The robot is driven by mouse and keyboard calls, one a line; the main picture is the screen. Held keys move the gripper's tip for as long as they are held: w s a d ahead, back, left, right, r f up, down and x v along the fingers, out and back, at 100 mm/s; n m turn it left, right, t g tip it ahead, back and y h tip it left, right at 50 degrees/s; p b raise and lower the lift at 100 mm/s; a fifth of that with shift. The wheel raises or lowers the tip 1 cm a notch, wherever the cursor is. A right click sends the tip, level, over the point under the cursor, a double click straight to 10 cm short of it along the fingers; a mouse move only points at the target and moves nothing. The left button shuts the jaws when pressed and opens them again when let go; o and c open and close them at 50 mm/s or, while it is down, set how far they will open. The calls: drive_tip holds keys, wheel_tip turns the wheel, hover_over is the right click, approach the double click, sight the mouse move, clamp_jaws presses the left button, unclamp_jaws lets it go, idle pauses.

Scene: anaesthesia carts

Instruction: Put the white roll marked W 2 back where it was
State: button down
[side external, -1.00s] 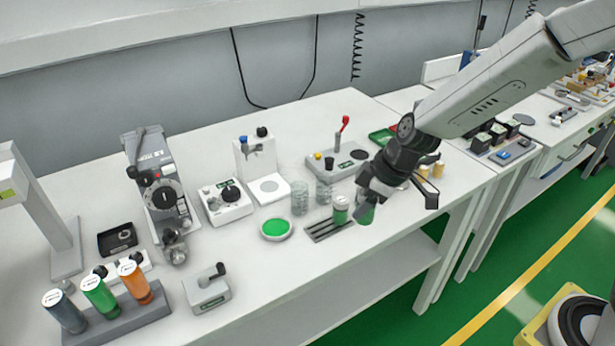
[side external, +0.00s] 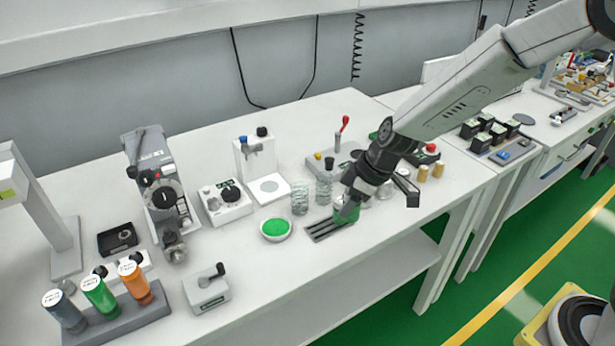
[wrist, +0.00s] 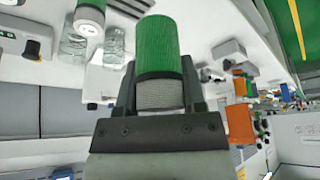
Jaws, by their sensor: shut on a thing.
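My gripper (side external: 348,204) is shut on an upright-looking cylinder with a green ribbed part and a pale grey woven part. The cylinder (side external: 346,216) shows in the side view over the back right end of a grey slotted rack (side external: 322,231); I cannot tell whether it touches the rack. In the wrist view the green-and-grey cylinder (wrist: 158,52) stands between both fingers. A similar green-and-white cylinder (wrist: 89,18) shows at the upper left of the wrist view; in the side view my gripper hides it. I can read no W 2 mark.
Two clear glasses (side external: 299,202) stand behind the rack. A dish of green material (side external: 276,229) is to its left. A base with a red lever (side external: 341,127) stands behind. Small tan cylinders (side external: 437,170) are to the right.

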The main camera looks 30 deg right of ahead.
drive_tip(key=shift+w+a+f, duration=0.3)
drive_tip(key=shift+w+f, duration=0.85)
drive_tip(key=shift+w, duration=0.2)
drive_tip(key=shift+w+a+f, duration=0.25)
drive_tip(key=shift+w+f, duration=0.95)
drive_tip(key=shift+w, duration=0.1)
drive_tip(key=shift+w+a+f, duration=0.3)
drive_tip(key=shift+w+f, duration=0.85)
drive_tip(key=shift+w, duration=0.2)
drive_tip(key=shift+w+f, duration=0.2)
drive_tip(key=shift+f, duration=1.6)
drive_tip(key=shift+f, duration=0.15)
drive_tip(key=shift+c, duration=0.9)
unclamp_jaws()
